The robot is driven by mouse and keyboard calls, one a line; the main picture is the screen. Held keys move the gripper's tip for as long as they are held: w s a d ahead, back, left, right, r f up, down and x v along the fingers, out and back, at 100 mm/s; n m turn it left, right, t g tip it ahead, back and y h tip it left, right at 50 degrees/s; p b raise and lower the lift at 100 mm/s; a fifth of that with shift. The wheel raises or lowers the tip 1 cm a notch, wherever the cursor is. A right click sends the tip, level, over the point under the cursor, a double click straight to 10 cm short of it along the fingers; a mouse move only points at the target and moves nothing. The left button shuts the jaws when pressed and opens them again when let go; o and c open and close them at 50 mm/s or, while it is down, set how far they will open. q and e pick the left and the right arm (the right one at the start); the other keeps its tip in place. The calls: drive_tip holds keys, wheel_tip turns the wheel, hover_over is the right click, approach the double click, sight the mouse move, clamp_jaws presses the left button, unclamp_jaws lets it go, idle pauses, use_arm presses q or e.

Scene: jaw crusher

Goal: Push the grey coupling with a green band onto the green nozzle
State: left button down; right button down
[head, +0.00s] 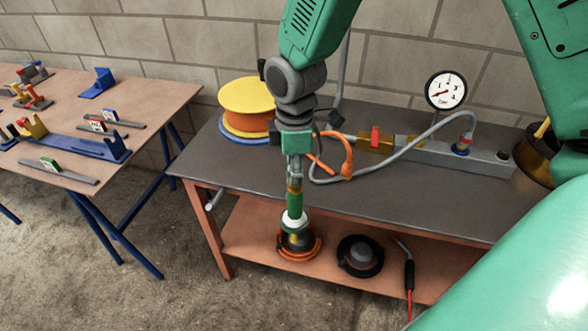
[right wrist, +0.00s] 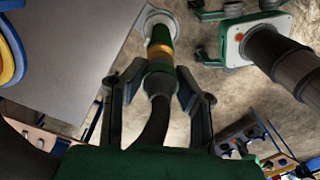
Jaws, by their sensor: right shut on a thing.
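My right gripper (head: 295,182) points down at the front edge of the grey bench. In the right wrist view its two fingers (right wrist: 160,78) are shut around the grey coupling (right wrist: 160,84), whose dark hose curves back under the palm. A green band (right wrist: 158,68) shows at the coupling's front. Beyond it, in line, are an amber section and the green nozzle (right wrist: 160,34) with a white flange. The nozzle also shows in the head view (head: 295,205). The parts look in line, but I cannot tell how far the coupling sits on the nozzle.
The grey bench (head: 400,205) carries a yellow-orange reel (head: 247,105), an orange-ended hose (head: 337,160), a manifold and a pressure gauge (head: 446,90). Its lower shelf holds a black round part (head: 360,257). A wooden table (head: 150,95) with fixtures stands left.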

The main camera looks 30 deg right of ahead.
drive_tip(key=shift+r+p, duration=0.1)
drive_tip(key=shift+p, duration=1.15)
idle(1.8)
drive_tip(key=shift+f, duration=0.55)
idle(0.3)
drive_tip(key=c, duration=1.2)
unclamp_jaws()
drive_tip(key=shift+r, duration=0.1)
wheel_tip(320, 180, up, 12)
drive_tip(key=shift+f, duration=0.2)
